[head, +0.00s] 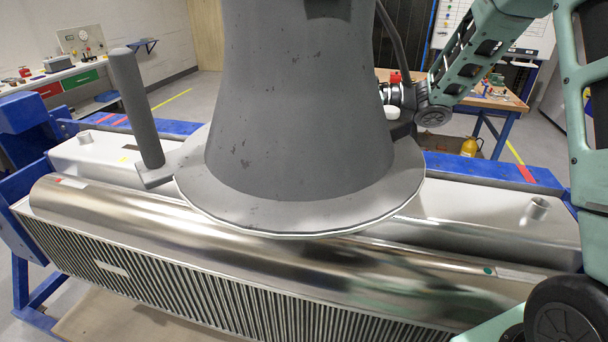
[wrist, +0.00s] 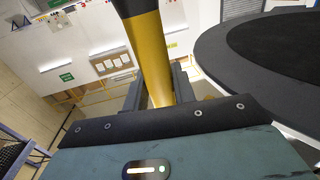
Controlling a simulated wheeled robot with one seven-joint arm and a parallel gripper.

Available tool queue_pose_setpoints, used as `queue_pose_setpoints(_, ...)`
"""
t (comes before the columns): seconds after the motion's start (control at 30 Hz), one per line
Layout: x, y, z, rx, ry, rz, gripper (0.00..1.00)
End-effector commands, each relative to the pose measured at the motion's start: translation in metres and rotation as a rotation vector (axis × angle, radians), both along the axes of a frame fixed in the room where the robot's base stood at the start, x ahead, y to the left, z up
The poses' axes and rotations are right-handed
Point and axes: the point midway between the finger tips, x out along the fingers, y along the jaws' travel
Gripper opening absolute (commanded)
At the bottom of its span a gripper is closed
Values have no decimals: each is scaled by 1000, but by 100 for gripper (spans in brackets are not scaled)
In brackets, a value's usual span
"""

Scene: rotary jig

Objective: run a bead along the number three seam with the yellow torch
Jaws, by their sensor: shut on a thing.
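In the wrist view my gripper (wrist: 157,84) is shut on the yellow torch (wrist: 149,45), which stands up between the two dark fingers. Its upper part is dark and runs out of the top of the picture, so its tip is not seen. In the head view the gripper and torch are hidden behind a big grey cone. A shiny rounded metal workpiece (head: 190,225) with a ribbed front lies across a blue frame (head: 480,167). It carries small tags and a green dot near its right end. I cannot tell which seam is number three.
The grey cone (head: 300,100) with a wide flange and an upright post (head: 137,105) blocks the middle of the head view. A large dark disc (wrist: 285,45) with a grey rim is close on the right in the wrist view. A workbench (head: 508,98) stands behind.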

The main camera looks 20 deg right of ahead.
Motion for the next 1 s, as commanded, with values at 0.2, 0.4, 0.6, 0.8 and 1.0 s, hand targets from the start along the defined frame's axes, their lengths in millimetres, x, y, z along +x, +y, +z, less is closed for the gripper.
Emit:
queue_pose_setpoints(0.2,-2,-2,1,1,-2,0,4)
queue_pose_setpoints(0.4,-2,-3,1,1,-2,0,4)
queue_pose_setpoints(0.6,-3,-5,1,1,-3,-1,4)
queue_pose_setpoints(0.8,-5,-8,1,1,-3,0,4)
queue_pose_setpoints(1.0,-7,-10,2,1,-3,0,4)
